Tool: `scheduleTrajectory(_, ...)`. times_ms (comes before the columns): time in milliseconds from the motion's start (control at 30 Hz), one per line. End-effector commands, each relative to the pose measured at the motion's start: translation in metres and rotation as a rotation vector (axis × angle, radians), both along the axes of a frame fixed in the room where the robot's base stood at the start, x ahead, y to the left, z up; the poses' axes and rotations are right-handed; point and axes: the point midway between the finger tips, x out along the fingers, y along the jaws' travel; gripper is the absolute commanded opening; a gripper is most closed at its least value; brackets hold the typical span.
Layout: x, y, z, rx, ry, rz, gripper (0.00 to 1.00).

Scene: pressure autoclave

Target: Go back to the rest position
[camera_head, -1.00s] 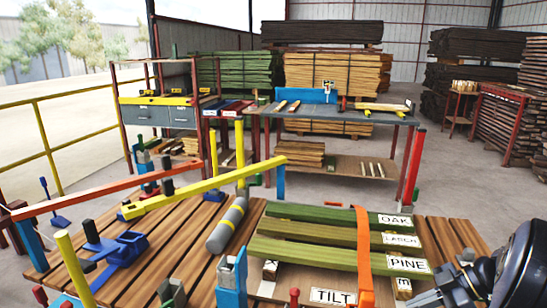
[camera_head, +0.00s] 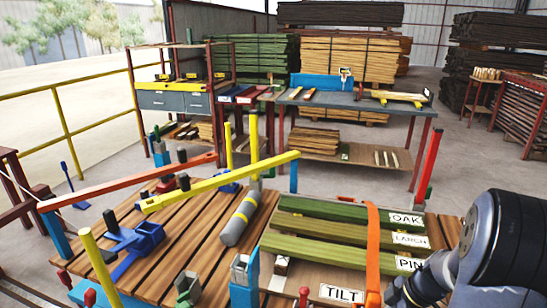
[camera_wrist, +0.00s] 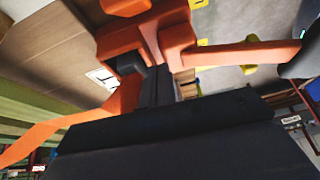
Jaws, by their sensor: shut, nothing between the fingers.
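My gripper (camera_wrist: 156,84) shows in the wrist view as dark, narrow fingers pressed together, with nothing between them. It is close to an orange bracket-like part (camera_wrist: 180,28); I cannot tell whether they touch. In the head view, my arm enters at the lower right, beside the labelled boards, and the fingertips cannot be made out. The green boards (camera_head: 335,232) lie on the slatted table (camera_head: 150,265), with OAK, LARCH and a partly covered PIN label at their right ends. An orange strap (camera_head: 373,250) crosses them.
A TILT sign (camera_head: 341,293) is at the table's front. A workbench (camera_head: 350,108) and lumber stacks (camera_head: 350,65) are behind. Open floor lies between table and workbench.

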Motion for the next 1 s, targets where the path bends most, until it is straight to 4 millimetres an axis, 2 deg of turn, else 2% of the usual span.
scheduleTrajectory(267,0.001,0.012,0.010,-0.119,-0.006,0.022,0.00)
scheduleTrajectory(400,-0.002,0.003,0.032,-0.118,-0.004,0.016,0.00)
scheduleTrajectory(600,-0.004,-0.002,0.047,-0.115,-0.002,0.018,0.00)
scheduleTrajectory(1000,-0.005,-0.002,0.050,-0.113,0.001,0.018,0.00)
